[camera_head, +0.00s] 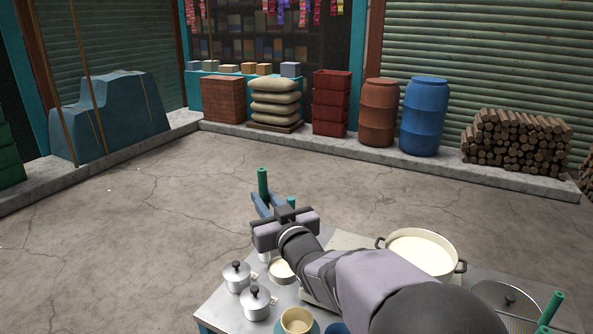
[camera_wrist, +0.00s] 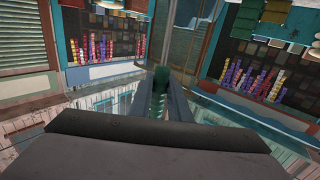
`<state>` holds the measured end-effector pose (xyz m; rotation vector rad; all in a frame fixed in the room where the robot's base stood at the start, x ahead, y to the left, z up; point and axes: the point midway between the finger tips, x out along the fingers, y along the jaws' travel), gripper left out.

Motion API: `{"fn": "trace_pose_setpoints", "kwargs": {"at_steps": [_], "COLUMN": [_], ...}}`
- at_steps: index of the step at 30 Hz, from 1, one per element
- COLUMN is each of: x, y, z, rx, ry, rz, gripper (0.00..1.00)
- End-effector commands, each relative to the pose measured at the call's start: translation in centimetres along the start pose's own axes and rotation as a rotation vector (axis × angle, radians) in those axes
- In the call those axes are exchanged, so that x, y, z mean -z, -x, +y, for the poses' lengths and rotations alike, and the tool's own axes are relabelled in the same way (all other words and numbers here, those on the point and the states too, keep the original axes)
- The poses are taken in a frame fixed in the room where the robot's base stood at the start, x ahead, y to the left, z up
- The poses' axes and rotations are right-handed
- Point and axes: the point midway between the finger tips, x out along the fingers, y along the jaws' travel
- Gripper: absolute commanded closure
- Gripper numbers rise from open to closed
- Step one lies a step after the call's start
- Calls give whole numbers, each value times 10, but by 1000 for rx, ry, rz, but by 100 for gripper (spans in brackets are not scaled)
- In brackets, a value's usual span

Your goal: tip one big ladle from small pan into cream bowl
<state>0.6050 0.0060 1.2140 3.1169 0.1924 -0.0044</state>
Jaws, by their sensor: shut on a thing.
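My gripper (camera_head: 265,203) is shut on the green handle (camera_head: 263,182) of what seems to be the ladle. The handle stands roughly upright between the fingers. In the wrist view the green grip (camera_wrist: 159,80) sits between my fingertips (camera_wrist: 158,95). The ladle's scoop is hidden behind my wrist, so I cannot tell whether it holds milk. A small round vessel with pale contents, seemingly the small pan (camera_head: 281,269), is just below my wrist, partly covered by my arm. A cream bowl (camera_head: 297,320) is at the table's front edge, cut by the frame.
A large two-handled pan of milk (camera_head: 421,252) is right of my arm. Two lidded steel pots (camera_head: 237,277) stand at the table's left. A blue vessel (camera_head: 337,327) is beside the cream bowl.

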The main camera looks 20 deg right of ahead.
Motion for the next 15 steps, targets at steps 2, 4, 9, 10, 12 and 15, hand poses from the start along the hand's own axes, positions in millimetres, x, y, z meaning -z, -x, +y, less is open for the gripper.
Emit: {"fn": "trace_pose_setpoints", "kwargs": {"at_steps": [2, 4, 9, 10, 12, 15], "x": [-18, -33, -50, -45, -39, -37], "y": [14, 23, 41, 41, 40, 40], "z": [-6, -11, -24, -25, -26, -27], "rx": [14, 26, 59, 65, 70, 73], "ry": [0, -1, 1, 3, 2, 2], "rz": [-3, -3, 5, 9, 9, 7], "gripper": [100, 100, 100, 100, 100, 100]}}
